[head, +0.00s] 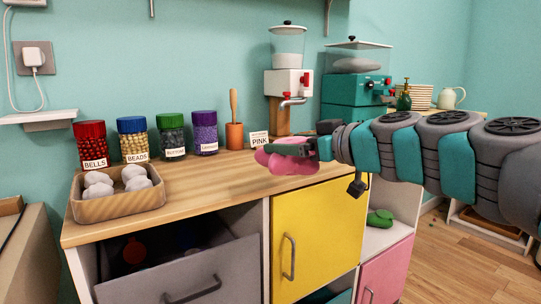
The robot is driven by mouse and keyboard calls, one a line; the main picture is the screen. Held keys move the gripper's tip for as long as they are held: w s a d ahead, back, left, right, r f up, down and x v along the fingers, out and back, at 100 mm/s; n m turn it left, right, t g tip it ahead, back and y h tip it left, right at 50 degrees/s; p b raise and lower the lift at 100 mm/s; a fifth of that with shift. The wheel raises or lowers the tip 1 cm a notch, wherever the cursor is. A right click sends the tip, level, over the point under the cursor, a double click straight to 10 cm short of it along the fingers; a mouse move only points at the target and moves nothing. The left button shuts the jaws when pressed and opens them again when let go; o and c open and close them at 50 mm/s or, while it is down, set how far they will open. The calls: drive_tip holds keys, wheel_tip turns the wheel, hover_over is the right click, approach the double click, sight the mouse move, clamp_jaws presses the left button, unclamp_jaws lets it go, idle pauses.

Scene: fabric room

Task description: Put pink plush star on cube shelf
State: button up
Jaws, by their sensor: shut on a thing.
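My gripper (296,148) is shut on the pink plush star (276,163). It reaches in from the right, and the star is over the front part of the wooden top, beside a small card reading PINK (259,140). Part of the star is hidden by the gripper. I cannot tell whether the star touches the top. Below is the cube shelf (395,235), a unit with a yellow door (318,232), a pink door (386,272) and an open white compartment holding a green object (380,218).
A tray of pale balls (118,195) and several lidded jars (172,137) stand left. A wooden tool in a cup (234,134), a red-and-white dispenser (289,82) and a teal dispenser (355,93) stand behind. A grey drawer (190,280) juts out at front left.

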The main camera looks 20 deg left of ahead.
drive_tip(key=x, duration=0.4)
drive_tip(key=w+p+x, duration=0.1)
drive_tip(key=x, duration=0.4)
drive_tip(key=w+d+x, duration=0.1)
drive_tip(key=x, duration=0.3)
drive_tip(key=shift+w+a+r+p, duration=0.2)
drive_tip(key=shift+a+r+p, duration=0.1)
drive_tip(key=shift+p, duration=0.1)
drive_tip(key=shift+a+f, duration=0.1)
drive_tip(key=shift+a, duration=0.05)
wheel_tip(320, 180, down, 3)
drive_tip(key=shift+f, duration=0.15)
drive_tip(key=o, duration=0.7)
drive_tip(key=shift+c, duration=0.2)
drive_tip(key=b+v, duration=0.2)
drive_tip(key=v, duration=1)
